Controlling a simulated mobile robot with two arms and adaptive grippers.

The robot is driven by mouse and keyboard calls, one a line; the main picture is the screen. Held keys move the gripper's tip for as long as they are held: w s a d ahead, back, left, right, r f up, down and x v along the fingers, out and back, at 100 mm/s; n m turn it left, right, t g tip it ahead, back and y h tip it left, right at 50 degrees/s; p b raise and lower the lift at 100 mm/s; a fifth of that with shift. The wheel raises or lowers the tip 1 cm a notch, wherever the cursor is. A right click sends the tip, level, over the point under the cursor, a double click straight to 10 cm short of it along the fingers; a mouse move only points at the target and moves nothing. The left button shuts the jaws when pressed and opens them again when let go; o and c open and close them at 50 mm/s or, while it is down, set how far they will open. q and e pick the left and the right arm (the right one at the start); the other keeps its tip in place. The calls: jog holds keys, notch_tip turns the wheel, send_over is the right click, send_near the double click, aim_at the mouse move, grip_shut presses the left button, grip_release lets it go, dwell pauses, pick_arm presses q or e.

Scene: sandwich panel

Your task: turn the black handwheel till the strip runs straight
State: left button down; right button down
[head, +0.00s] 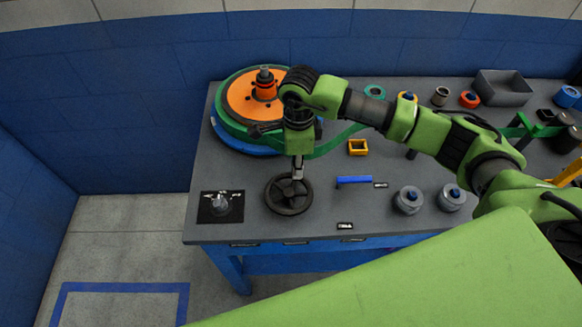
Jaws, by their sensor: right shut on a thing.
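The black handwheel (289,196) lies near the front edge of the grey bench, its rim and spokes in view. My right gripper (298,172) reaches down from above to the far side of the wheel. It is shut on the handwheel; the exact grip point is small and partly hidden. A green strip (340,139) leaves the orange and green reel (241,97) and runs right behind my right arm, which hides part of it. My left gripper is not in view.
A black plate with a metal knob (220,207) lies left of the wheel. A blue bar handle (353,180) and two grey rollers (408,199) stand to its right. A yellow square piece (357,147), several rings and a grey bin (502,88) sit farther back.

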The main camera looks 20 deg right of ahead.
aim_at(306, 180)
jog(key=m+b, duration=0.1)
jog(key=s+d+m, duration=0.1)
jog(key=m, duration=0.1)
jog(key=shift+s+d+f+m+b, duration=0.1)
jog(key=shift+s+d+m+b, duration=0.1)
jog(key=shift+m+b, duration=0.15)
jog(key=shift+s+d+m+b, duration=0.2)
jog(key=shift+s+m+b, duration=0.35)
jog(key=shift+m, duration=0.5)
jog(key=c, duration=2)
grip_release()
jog(key=shift+o, duration=0.2)
jog(key=shift+r, duration=0.2)
jog(key=shift+r, duration=0.3)
notch_tip(306, 180, up, 11)
jog(key=shift+r, duration=0.15)
jog(key=shift+s, duration=0.1)
